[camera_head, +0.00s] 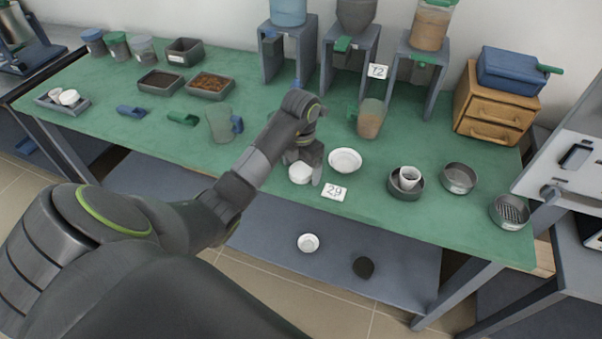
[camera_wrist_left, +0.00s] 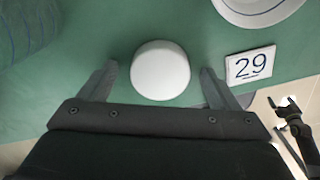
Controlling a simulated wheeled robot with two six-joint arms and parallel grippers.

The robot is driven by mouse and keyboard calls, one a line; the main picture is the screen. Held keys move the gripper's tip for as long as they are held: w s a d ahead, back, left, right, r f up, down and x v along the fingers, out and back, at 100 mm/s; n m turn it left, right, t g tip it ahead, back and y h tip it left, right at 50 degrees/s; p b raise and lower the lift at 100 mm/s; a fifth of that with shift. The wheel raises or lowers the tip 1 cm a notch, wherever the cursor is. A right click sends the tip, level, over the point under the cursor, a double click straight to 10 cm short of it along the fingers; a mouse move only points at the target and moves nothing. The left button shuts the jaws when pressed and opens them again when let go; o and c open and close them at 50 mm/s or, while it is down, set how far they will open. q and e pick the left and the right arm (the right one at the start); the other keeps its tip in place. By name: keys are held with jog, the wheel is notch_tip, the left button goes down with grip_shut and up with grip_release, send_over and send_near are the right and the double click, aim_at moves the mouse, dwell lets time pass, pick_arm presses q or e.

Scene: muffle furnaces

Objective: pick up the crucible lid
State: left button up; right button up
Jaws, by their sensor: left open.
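The crucible lid, a plain white round piece (camera_head: 299,174), sits on the green bench top near its front edge. In the left wrist view the lid (camera_wrist_left: 160,70) lies between the two fingers of my left gripper (camera_wrist_left: 158,72), with a gap on both sides. My left gripper (camera_head: 305,166) is open and above the lid, pointing down; in the head view it hides part of the lid. A small white crucible (camera_head: 408,176) stands in a grey dish (camera_head: 405,190) to the right. A dark gripper, apparently my right one (camera_wrist_left: 288,106), shows small at the wrist view's right edge; its jaws are unclear.
A "29" card (camera_head: 335,192) lies right of the lid, and a white bowl (camera_head: 345,160) stands behind it. A clear beaker (camera_head: 220,124) stands to the left. Grey dishes (camera_head: 459,178) stand to the right. A lower shelf (camera_head: 300,215) holds a white bowl (camera_head: 308,242).

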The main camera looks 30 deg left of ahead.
pick_arm(q)
jog(key=c, duration=1)
jog(key=shift+r, duration=0.1)
jog(key=shift+c, duration=0.2)
